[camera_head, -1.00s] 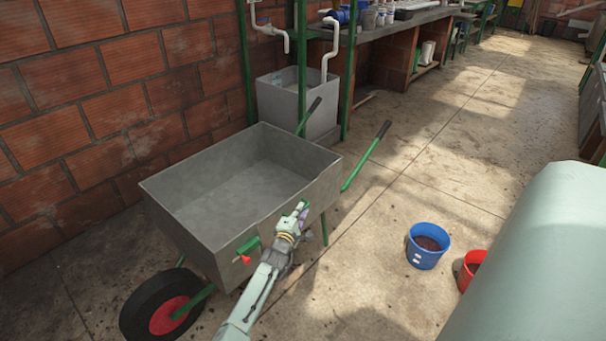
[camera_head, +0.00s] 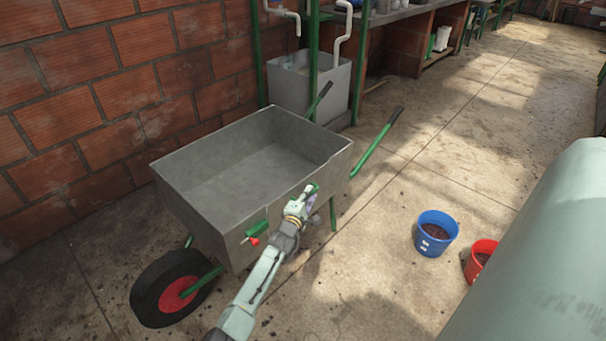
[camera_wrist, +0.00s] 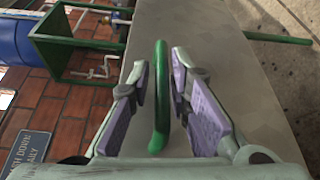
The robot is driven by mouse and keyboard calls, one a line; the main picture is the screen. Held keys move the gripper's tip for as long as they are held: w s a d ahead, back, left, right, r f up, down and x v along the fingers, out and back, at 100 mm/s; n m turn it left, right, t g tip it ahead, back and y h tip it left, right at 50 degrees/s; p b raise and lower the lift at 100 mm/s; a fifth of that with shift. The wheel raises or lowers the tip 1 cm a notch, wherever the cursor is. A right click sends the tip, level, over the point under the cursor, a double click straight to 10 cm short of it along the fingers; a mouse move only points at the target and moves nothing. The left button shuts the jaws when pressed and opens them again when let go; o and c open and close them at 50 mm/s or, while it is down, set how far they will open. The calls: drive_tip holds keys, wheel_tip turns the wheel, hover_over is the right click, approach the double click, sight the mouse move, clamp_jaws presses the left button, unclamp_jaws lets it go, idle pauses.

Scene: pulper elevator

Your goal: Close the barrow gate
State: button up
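The grey barrow (camera_head: 185,200) stands on the floor with its tray empty. Its long near side panel (camera_head: 225,240) carries a green latch with a red tip (camera_head: 254,236) toward the wheel end. I cannot tell which panel is the gate or how far it stands open. My gripper (camera_head: 306,196) is at the right part of the near side. In the wrist view, my gripper (camera_wrist: 163,95) is open, its purple-padded fingers on either side of a green bar handle (camera_wrist: 160,95). Gaps show between handle and pads. The grey panel (camera_wrist: 225,60) lies behind it.
A blue bucket (camera_head: 436,233) and a red bucket (camera_head: 480,262) stand on the floor to the right. A brick wall (camera_head: 90,110) runs behind the barrow. A grey sink (camera_head: 310,90) stands beyond it. Floor between barrow and buckets is clear.

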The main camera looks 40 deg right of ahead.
drive_tip(key=v, duration=1.1)
drive_tip(key=shift+a, duration=0.2)
drive_tip(key=shift+s+r, duration=0.1)
